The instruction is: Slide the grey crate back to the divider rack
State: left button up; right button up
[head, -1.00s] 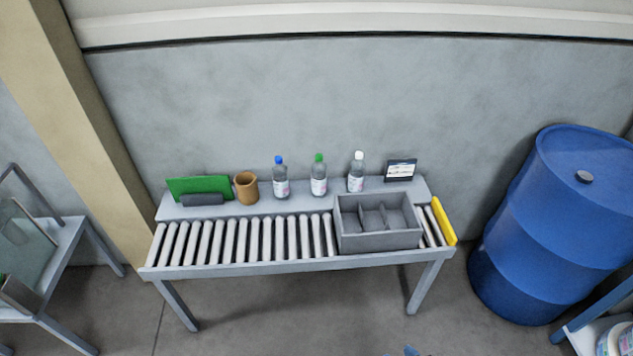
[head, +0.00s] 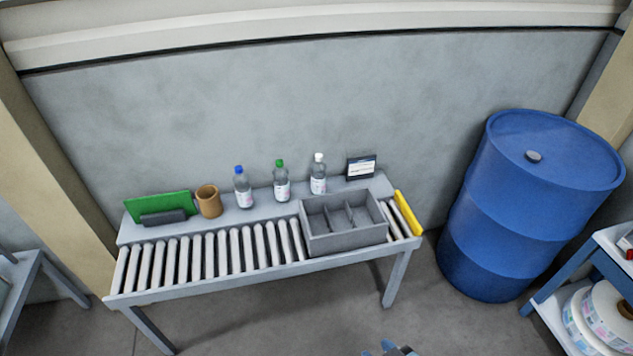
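A grey open crate (head: 346,242) sits on the right part of a roller conveyor table. Upright dividers (head: 352,214) split its inside into compartments, which look empty. My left gripper is not in view.
The rollers (head: 205,253) left of the crate are clear. Along the back shelf stand a green panel (head: 160,206), dark block (head: 163,217), brown cup (head: 208,202), three bottles (head: 281,181) and small sign (head: 361,165). A blue drum (head: 530,205) and reel shelf (head: 548,303) are at right.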

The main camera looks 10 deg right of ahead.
aim_at(344, 220)
jog(key=i+l+u, duration=0.1)
jog(key=i+l, duration=1.25)
